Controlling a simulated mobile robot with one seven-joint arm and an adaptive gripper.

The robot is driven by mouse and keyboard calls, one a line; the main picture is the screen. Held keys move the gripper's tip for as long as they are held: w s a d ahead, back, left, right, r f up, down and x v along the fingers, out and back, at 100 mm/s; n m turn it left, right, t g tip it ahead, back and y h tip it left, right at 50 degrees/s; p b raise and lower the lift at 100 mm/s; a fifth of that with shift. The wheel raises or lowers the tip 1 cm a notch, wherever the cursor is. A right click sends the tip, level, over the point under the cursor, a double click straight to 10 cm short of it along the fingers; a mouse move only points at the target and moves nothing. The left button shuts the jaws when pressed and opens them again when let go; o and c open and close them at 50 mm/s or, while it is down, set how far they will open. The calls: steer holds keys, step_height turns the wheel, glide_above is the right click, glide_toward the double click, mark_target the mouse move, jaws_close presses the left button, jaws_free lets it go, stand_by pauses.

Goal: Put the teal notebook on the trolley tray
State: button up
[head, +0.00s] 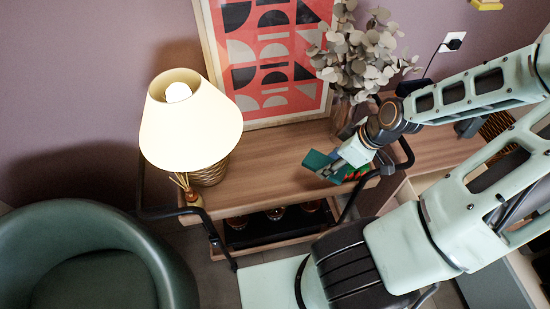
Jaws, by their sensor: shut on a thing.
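The teal notebook (318,161) is at the right part of the trolley, held tilted at the end of my arm. My gripper (338,163) is shut on it, with its fingers partly hidden by my own wrist. The trolley's wooden top tray (262,165) lies below and to the left of the notebook. I cannot tell whether the notebook touches the tray. Something red and green (355,173) shows just right of the gripper, partly hidden.
A lamp (190,125) with a cream shade and a reed diffuser (191,194) stand at the trolley's left. A framed print (268,60) leans behind, with a vase of leaves (345,115) at right. The tray's middle is clear. A green armchair (95,250) is at lower left.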

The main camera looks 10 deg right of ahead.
steer(key=shift+w+a+f, duration=0.15)
steer(key=w+a+f+b, duration=0.4)
steer(key=w, duration=0.3)
steer(key=b, duration=0.2)
glide_above(290, 161)
steer(key=s+d, duration=0.1)
steer(key=f, duration=0.5)
steer(key=shift+s+d, duration=0.1)
steer(key=shift+s, duration=0.1)
steer(key=shift+w+f+b, duration=0.15)
steer(key=shift+f+b, duration=0.25)
steer(key=shift+f, duration=0.55)
steer(key=shift+w+f+b, duration=0.1)
steer(key=shift+f+b, duration=0.25)
steer(key=shift+f, duration=0.55)
steer(key=shift+f, duration=0.1)
steer(key=o, duration=1.2)
